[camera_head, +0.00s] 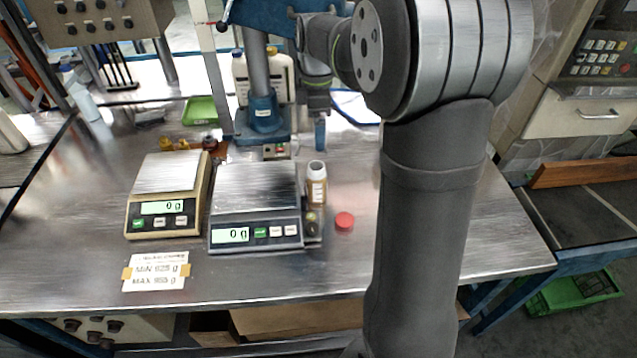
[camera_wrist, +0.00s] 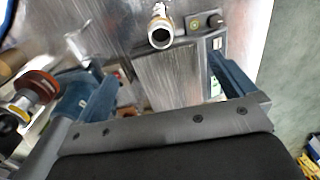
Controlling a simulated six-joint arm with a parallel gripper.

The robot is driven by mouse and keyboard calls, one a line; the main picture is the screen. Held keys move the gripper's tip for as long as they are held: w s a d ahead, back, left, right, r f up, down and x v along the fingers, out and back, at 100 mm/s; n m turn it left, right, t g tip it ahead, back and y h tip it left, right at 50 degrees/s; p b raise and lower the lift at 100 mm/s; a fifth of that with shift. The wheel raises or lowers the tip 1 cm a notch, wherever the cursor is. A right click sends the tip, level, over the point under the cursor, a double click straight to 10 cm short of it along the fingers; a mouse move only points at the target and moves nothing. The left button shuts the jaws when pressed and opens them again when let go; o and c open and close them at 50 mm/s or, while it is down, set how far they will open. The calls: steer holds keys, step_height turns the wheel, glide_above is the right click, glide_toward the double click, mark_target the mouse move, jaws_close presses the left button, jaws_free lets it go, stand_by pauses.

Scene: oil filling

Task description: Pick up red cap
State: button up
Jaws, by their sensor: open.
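The red cap (camera_head: 344,221) lies flat on the steel table, right of the silver-topped scale and the small bottle. I cannot make it out in the wrist view. My gripper (camera_wrist: 160,72) is open, with its two blue fingers wide apart and nothing between them. The brown bottle with a white neck (camera_head: 316,184) stands uncapped beside the scale; its open mouth shows in the wrist view (camera_wrist: 160,36) beyond the fingers. In the head view my gripper is behind the bottle, above the table, and apart from the cap.
The silver-topped scale (camera_head: 255,235) and a beige scale (camera_head: 165,220) stand to the left, both reading 0 g. A blue press column (camera_head: 262,115) and a white jug (camera_head: 280,75) stand behind. A paper label (camera_head: 155,271) lies in front. Table around the cap is clear.

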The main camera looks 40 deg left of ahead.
steer(key=c, duration=0.7)
steer(key=m, duration=1.5)
glide_above(345, 219)
step_height(345, 219, down, 5)
step_height(345, 219, down, 18)
steer(key=shift+r, duration=0.1)
